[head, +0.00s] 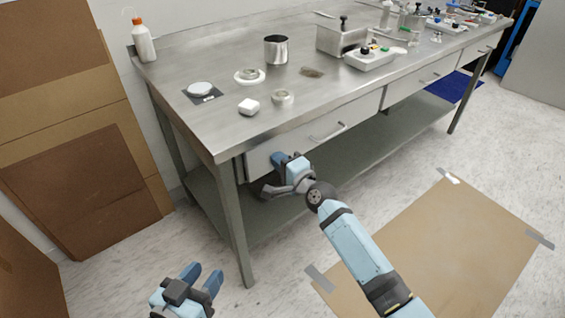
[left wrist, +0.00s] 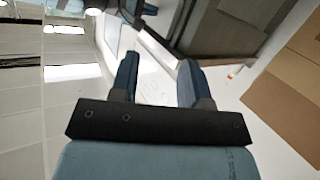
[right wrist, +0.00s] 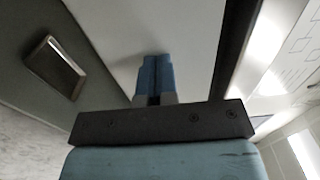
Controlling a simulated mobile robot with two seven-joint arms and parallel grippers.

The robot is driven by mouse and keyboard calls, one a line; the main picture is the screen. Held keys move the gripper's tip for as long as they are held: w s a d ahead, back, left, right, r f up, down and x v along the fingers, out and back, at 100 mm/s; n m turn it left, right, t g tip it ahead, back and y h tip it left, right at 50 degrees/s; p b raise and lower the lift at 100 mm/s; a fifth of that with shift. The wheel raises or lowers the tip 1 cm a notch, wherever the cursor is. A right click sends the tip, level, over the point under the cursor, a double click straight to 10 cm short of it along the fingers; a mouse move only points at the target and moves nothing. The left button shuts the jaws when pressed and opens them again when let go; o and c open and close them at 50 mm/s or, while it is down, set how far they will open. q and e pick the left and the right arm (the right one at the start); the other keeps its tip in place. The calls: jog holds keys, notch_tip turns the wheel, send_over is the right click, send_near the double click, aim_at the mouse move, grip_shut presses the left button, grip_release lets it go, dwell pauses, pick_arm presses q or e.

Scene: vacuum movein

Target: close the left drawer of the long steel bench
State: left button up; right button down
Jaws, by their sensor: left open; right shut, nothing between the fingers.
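The long steel bench (head: 200,121) runs from the left towards the back right. Its left drawer (head: 358,112) is under the near end of the top, with a bar handle (head: 327,133) on its front. How far the drawer stands out is hard to tell. My right gripper (head: 288,162) is shut and empty at the left part of this drawer front, left of and below the handle. In the right wrist view its fingertips (right wrist: 155,72) point at a pale flat panel; contact cannot be told.
A steel beaker (head: 276,50), wash bottle (head: 143,40), small dishes and a steel box (head: 341,38) stand on the bench top. Cardboard sheets (head: 90,190) lean at the left. A brown mat (head: 440,245) is taped to the floor at right. A lower shelf (head: 385,140) runs beneath the drawers.

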pick_arm(q)
jog(key=shift+w, duration=0.1)
pick_arm(e)
jog(key=shift+w+a+r, duration=0.1)
jog(key=shift+w+r, duration=0.05)
jog(key=shift+r, duration=0.2)
pick_arm(q)
jog(key=f, duration=0.1)
jog(key=s+a+f+g+y+p, duration=0.1)
jog(key=f, duration=0.1)
jog(key=a+f+g+p, duration=0.1)
jog(key=shift+s+a+f, duration=0.2)
jog(key=shift+s+f, duration=0.1)
jog(key=shift+s, duration=0.1)
pick_arm(e)
jog(key=v, duration=1.4)
jog(key=shift+f, duration=0.35)
